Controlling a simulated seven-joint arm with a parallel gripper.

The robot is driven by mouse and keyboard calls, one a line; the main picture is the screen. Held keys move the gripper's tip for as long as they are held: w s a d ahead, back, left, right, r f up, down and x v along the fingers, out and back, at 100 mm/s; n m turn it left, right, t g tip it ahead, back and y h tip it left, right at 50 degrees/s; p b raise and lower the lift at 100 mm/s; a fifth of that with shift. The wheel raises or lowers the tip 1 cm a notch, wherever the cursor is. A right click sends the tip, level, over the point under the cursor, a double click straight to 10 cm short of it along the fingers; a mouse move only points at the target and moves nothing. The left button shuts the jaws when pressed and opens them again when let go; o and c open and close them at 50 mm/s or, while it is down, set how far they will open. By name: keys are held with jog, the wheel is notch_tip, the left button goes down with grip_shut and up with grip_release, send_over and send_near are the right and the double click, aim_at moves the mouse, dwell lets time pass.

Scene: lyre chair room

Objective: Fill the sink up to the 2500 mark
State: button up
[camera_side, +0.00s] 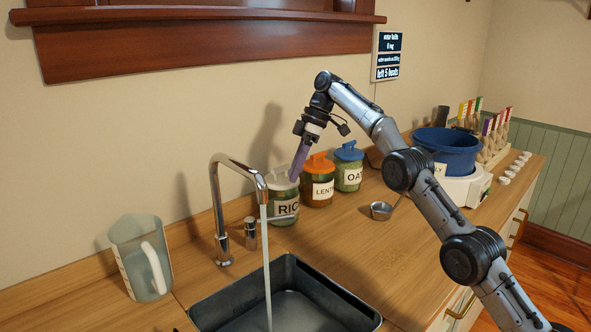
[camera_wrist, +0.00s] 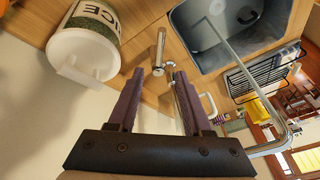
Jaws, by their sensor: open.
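The dark sink (camera_side: 335,292) is set in the wooden counter at the bottom of the side view; its basin also shows in the wrist view (camera_wrist: 205,50). No 2500 mark is readable, and the water level cannot be told. The chrome faucet (camera_side: 216,205) arches over the sink, and a water stream (camera_side: 266,265) runs from its spout. A small chrome handle (camera_side: 250,233) stands right of the faucet base; in the wrist view the handle (camera_wrist: 158,50) lies just beyond my fingertips. My gripper (camera_side: 294,178) is open and empty, above the rice jar and apart from the handle.
The rice jar (camera_side: 284,205), lentil jar (camera_side: 318,190) and oat jar (camera_side: 348,177) line the wall. A clear pitcher (camera_side: 130,245) stands left of the faucet. A metal cup (camera_side: 381,211) and a blue bowl on a scale (camera_side: 447,150) are at right.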

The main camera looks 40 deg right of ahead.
jog(key=n+t+h, duration=0.2)
jog(key=t, duration=0.1)
send_near(280, 217)
jog(key=x, duration=0.9)
jog(key=shift+w+a, duration=0.15)
jog(key=shift+w, duration=0.05)
dwell(0.8)
jog(key=shift+r, duration=0.1)
grip_shut()
dwell(1.2)
